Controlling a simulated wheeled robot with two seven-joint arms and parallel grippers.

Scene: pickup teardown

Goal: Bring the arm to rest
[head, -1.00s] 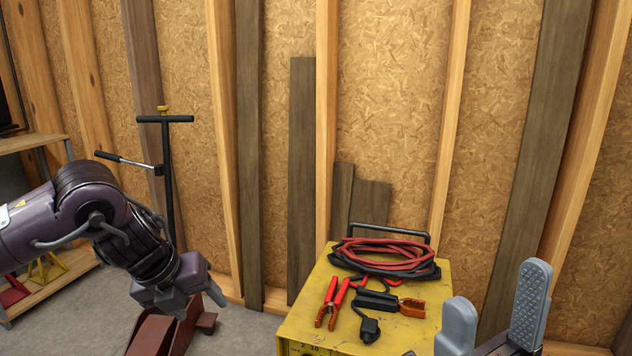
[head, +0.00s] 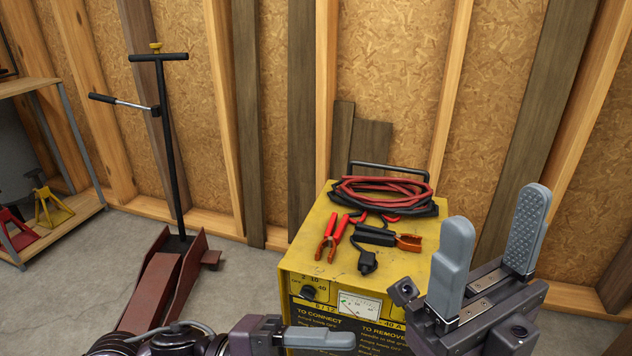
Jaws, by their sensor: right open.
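My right gripper (head: 497,212) is at the lower right, in front of the charger's right side. Its two grey fingers stand wide apart and point up, with nothing between them. My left gripper (head: 320,340) is low at the bottom edge, in front of the charger's lower front. One grey finger shows, pointing right; the rest is cut off or hidden, so its opening cannot be told.
A yellow battery charger (head: 310,255) carries coiled red and black cables (head: 385,190) and clamps on top. A floor jack (head: 165,275) stands at the left. A shelf (head: 75,215) holds jack stands. A stud wall closes the back.

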